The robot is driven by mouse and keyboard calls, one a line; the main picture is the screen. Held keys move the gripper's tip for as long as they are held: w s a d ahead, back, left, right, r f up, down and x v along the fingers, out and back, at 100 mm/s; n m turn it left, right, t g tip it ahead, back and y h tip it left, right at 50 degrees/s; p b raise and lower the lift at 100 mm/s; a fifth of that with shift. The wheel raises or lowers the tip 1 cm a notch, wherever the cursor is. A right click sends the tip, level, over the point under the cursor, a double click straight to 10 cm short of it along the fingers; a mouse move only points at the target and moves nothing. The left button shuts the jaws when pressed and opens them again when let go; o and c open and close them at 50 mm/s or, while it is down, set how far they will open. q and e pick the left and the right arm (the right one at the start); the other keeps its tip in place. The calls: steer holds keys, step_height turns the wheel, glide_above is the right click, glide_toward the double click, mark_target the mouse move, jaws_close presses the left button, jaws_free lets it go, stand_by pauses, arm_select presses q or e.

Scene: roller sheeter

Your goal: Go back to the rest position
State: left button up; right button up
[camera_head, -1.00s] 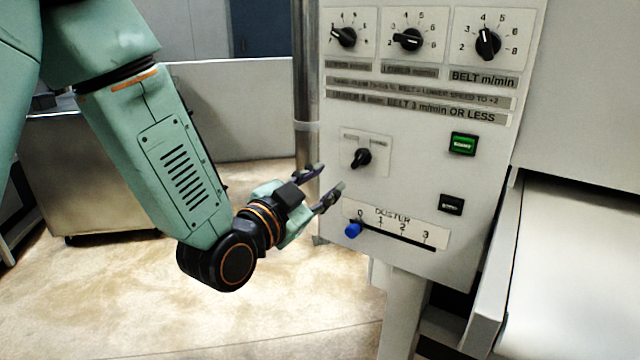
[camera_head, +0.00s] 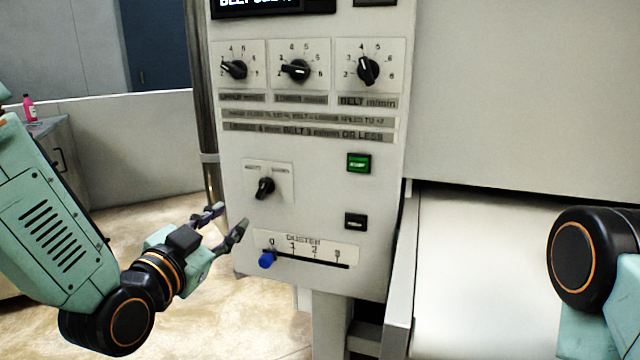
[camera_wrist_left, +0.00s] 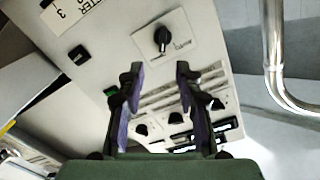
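My left gripper (camera_head: 226,226) is in front of the lower left part of the control panel (camera_head: 320,200). Its two fingers are apart with nothing between them, and it shows open in the left wrist view too (camera_wrist_left: 158,80). It is just below and left of the black selector knob (camera_head: 265,188) and above left of the blue duster slider knob (camera_head: 267,260), apart from both. The slider knob stands at the 0 end of its scale. Part of my right arm (camera_head: 585,262) shows at the right edge; the right gripper is out of view.
Three black dials (camera_head: 297,70) line the upper panel. A green button (camera_head: 359,163) and a black button (camera_head: 355,221) sit on its right side. A pale belt (camera_head: 480,270) lies right of the panel. A metal pipe (camera_head: 203,110) runs along its left edge. A pink bottle (camera_head: 29,107) stands far left.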

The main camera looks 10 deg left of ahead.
arm_select(q)
steer(key=s+a+f+n+g+y, duration=0.1)
steer(key=s+f+n+g, duration=0.4)
steer(key=f, duration=0.7)
steer(key=s+f+n+g+y, duration=0.15)
steer(key=s+f+g, duration=0.35)
steer(key=f, duration=0.7)
steer(key=s+f+g, duration=0.2)
steer(key=s+f, duration=0.3)
steer(key=s, duration=0.3)
steer(key=s+f+n+g, duration=0.1)
steer(key=s+f+g, duration=0.1)
steer(key=s+f, duration=0.3)
steer(key=s+f+g, duration=0.3)
steer(key=s+f, duration=0.2)
steer(key=s, duration=0.7)
steer(key=shift+a+f+y, duration=0.15)
steer(key=shift+a+y, duration=0.15)
steer(key=shift+y, duration=0.15)
steer(key=shift+n, duration=0.25)
